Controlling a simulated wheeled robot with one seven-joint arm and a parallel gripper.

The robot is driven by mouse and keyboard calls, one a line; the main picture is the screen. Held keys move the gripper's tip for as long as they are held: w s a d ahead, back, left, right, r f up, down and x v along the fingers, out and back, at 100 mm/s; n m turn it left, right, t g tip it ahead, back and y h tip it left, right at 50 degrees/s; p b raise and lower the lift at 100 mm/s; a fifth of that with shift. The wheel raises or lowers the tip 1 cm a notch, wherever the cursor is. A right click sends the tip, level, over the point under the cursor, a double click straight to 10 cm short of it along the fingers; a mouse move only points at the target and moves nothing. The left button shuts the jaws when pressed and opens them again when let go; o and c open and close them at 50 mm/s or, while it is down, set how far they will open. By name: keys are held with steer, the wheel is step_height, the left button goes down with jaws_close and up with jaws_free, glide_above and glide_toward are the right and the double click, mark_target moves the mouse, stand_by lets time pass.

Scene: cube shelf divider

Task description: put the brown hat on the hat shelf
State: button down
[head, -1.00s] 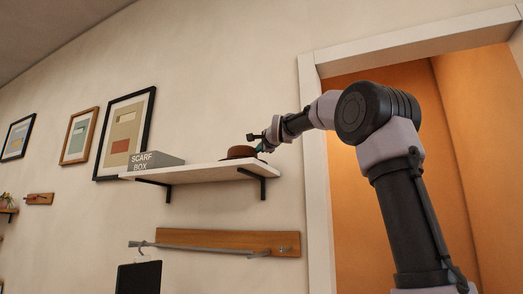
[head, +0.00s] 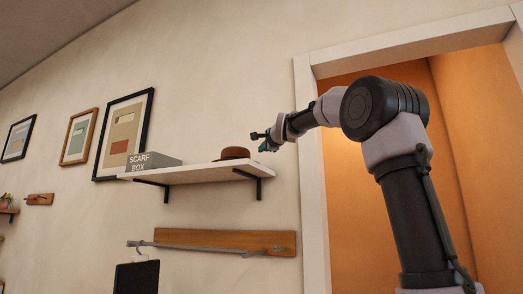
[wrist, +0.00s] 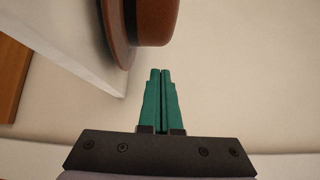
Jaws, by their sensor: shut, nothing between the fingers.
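The brown hat (head: 233,154) rests on the right part of the white hat shelf (head: 195,174). In the wrist view the hat (wrist: 156,22) shows at the top, with its brim over the edge of the shelf (wrist: 75,50). My gripper (head: 264,147) is to the right of the hat, just off the shelf's right end. Its green fingers (wrist: 160,72) are shut together with nothing between them, and a gap separates them from the hat.
A grey scarf box (head: 150,161) stands on the left part of the shelf. Below is a wooden rail (head: 225,238) with a grey bar and a dark hanging item (head: 137,277). Framed pictures (head: 125,133) hang at left. A white-framed doorway (head: 308,170) is at right.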

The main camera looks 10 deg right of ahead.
steer(key=s+d, duration=0.1)
steer(key=s, duration=0.8)
steer(key=shift+f, duration=0.1)
stand_by(0.4)
steer(key=s+d+f+n+g, duration=0.1)
steer(key=s+f+n+g, duration=0.2)
steer(key=s+f, duration=0.7)
steer(key=s+d+f+n+g, duration=0.1)
steer(key=s+f+n+g, duration=0.3)
steer(key=s+f, duration=0.6)
steer(key=s+d+f+n+g, duration=0.1)
steer(key=s+f+n+g, duration=0.2)
steer(key=s+f, duration=0.8)
step_height(320, 180, down, 10)
steer(key=shift+d+f+n+g+h, duration=0.1)
steer(key=shift+d+n+g+h, duration=0.25)
steer(key=shift+n, duration=0.75)
